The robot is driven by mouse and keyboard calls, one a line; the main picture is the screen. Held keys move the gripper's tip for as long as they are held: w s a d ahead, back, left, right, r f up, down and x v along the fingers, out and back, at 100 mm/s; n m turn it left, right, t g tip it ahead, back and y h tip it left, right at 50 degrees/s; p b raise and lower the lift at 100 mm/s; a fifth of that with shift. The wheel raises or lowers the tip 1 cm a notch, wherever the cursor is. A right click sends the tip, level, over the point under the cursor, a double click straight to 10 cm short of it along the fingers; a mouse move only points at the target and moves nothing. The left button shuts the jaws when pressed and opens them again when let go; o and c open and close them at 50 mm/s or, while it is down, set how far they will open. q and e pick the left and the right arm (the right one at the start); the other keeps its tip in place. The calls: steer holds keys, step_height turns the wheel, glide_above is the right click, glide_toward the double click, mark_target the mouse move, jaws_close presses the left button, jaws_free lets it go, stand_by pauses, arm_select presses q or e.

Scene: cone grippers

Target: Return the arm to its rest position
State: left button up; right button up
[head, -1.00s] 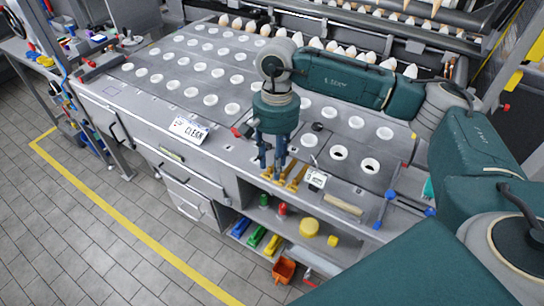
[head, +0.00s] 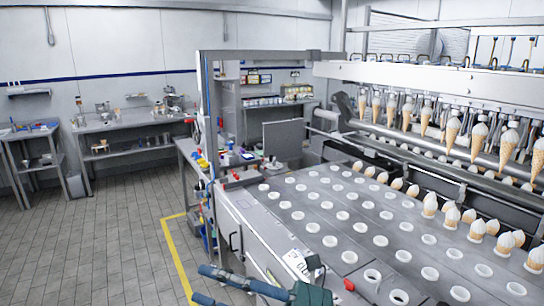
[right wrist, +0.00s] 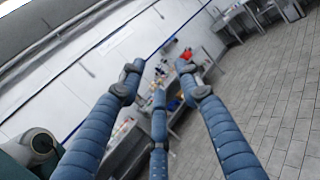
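My right gripper (head: 202,283) shows at the bottom edge of the head view, with its blue fingers pointing left. The fingers are spread apart with nothing between them. In the right wrist view the gripper (right wrist: 160,78) also shows open and empty, its fingers reaching out toward the room. Only a small dark green part of my right arm shows behind the fingers in the head view; the rest is out of frame. My left gripper is in neither view.
The machine's grey deck (head: 318,254) with rows of white-rimmed holes lies right of the gripper. Cones (head: 477,225) stand in the deck's far rows. A "CLEAN" sign (head: 298,264) sits at its near edge. Tiled floor (head: 110,235) on the left is clear.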

steer(key=w+d+f+m+t+h, duration=0.1)
steer(key=w+d+m+t+h, duration=0.5)
steer(key=m, duration=0.6)
steer(key=w+d+m+t+h, duration=0.35)
steer(key=d+m+t, duration=0.4)
steer(key=m, duration=0.45)
steer(key=s+d+f+m+g+h, duration=0.25)
steer(key=d+f+m+h, duration=0.35)
steer(key=f, duration=0.4)
steer(key=s+d+f+m+g+h, duration=0.2)
steer(key=d+f+m+g+h, duration=0.15)
steer(key=d+f+m, duration=0.5)
steer(key=s+d+f+m+g, duration=0.1)
steer(key=s+f+m+g, duration=0.3)
steer(key=s+f, duration=0.55)
steer(key=s+d+f+m+g, duration=0.1)
steer(key=s+f+m+g, duration=0.5)
steer(key=s, duration=0.7)
step_height(320, 180, down, 30)
steer(key=s+n+b, duration=0.3)
steer(key=b, duration=0.1)
steer(key=s+d+f+g+h+b, duration=0.1)
steer(key=s+d+f+b, duration=0.1)
steer(key=s+f, duration=1.5)
step_height(320, 180, down, 4)
steer(key=shift+s+d+f+b, duration=0.15)
steer(key=shift+d+b, duration=0.2)
steer(key=shift+b, duration=0.2)
